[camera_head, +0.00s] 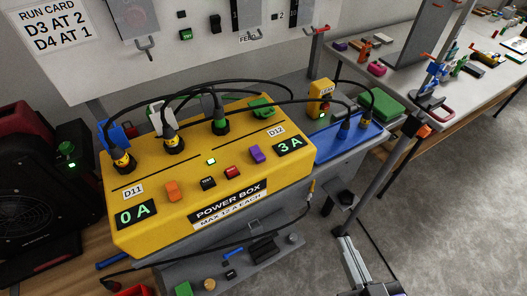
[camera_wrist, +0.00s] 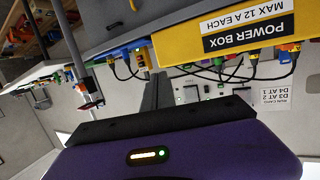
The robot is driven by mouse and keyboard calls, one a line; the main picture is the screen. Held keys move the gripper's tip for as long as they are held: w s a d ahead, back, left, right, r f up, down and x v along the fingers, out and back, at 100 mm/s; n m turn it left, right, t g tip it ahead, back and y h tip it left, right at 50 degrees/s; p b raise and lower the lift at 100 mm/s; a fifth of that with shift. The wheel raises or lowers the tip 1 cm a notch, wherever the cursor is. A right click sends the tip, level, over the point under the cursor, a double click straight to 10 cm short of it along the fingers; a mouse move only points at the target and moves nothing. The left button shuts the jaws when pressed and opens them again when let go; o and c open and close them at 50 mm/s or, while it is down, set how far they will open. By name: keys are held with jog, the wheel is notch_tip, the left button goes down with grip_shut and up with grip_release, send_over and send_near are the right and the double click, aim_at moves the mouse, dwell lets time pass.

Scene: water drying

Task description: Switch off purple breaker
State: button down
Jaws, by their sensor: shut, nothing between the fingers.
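My gripper (camera_head: 346,242) is low at the right in the head view, well apart from the breaker and below the box. In the wrist view its grey fingers (camera_wrist: 157,80) are together and empty.
An orange breaker (camera_head: 172,191) sits by the "0 A" display (camera_head: 135,213). Black and red switches lie between the breakers. Plugs and looping cables crowd the box top. A grey pole (camera_head: 375,185) and blue strip (camera_head: 340,137) stand right.

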jog(key=w+a+r+n+g+y, duration=0.1)
jog(key=w+a+r+n+y, duration=0.3)
jog(key=w+a+r, duration=0.5)
jog(key=w+a+y, duration=0.1)
jog(key=w+a, duration=0.1)
jog(key=a, duration=0.1)
jog(key=shift+w+a+y, duration=0.2)
jog(key=shift+a+y, duration=0.1)
jog(key=shift+y, duration=0.1)
jog(key=shift+w, duration=0.1)
jog(key=p, duration=0.1)
send_over(261, 158)
jog(key=shift+s+d+f, duration=0.1)
jog(key=shift+s+f, duration=0.25)
jog(key=shift+f, duration=0.2)
jog(key=f, duration=0.2)
jog(key=shift+w+f, duration=0.2)
jog(key=shift+f, duration=0.15)
jog(key=shift+w+f, duration=0.1)
jog(key=shift+f, duration=0.7)
jog(key=shift+r, duration=0.1)
